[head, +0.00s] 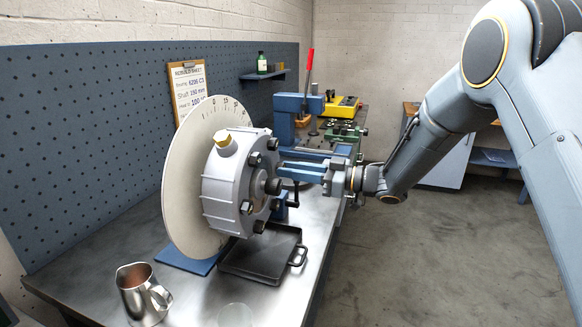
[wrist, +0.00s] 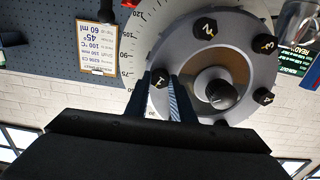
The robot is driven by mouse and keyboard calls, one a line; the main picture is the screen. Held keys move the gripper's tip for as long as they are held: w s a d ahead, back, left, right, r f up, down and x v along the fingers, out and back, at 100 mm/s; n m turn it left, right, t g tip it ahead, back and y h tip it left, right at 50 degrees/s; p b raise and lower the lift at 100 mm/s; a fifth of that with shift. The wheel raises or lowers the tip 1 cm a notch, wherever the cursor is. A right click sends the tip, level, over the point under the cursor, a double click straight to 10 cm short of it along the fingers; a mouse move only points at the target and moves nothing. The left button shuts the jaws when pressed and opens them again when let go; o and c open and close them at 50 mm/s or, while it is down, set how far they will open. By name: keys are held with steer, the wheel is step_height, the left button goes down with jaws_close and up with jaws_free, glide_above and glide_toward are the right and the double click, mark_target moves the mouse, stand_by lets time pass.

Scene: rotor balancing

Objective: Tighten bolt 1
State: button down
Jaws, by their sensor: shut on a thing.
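The grey rotor (head: 228,185) stands upright in front of a pale graduated disc (head: 180,180). Dark numbered bolts ring its face and a dark central knob. In the wrist view bolt 1 (wrist: 160,77) sits at the rotor's lower left rim, between the tips of my gripper (wrist: 161,90). Bolt 2 (wrist: 205,29), bolt 3 (wrist: 265,44) and bolt 4 (wrist: 263,96) stand clear of the fingers.
A black tray (head: 238,268) lies under the rotor on the metal bench (head: 78,288). A metal jug (head: 142,296) stands at the front. A blue press (head: 290,117), a yellow box (head: 342,106) and green fixtures (head: 345,132) are behind. The floor at right is open.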

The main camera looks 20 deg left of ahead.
steer(key=m+p, duration=0.2)
steer(key=m, duration=0.4)
steer(key=shift+m, duration=0.3)
stand_by(0.4)
steer(key=c, duration=1.5)
jaws_free()
steer(key=shift+w+d+b, duration=0.25)
steer(key=shift+d+b, duration=0.25)
steer(key=shift+d, duration=1.5)
steer(key=shift+w+d+b, duration=0.2)
steer(key=shift+d+b, duration=0.25)
steer(key=shift+d, duration=1.5)
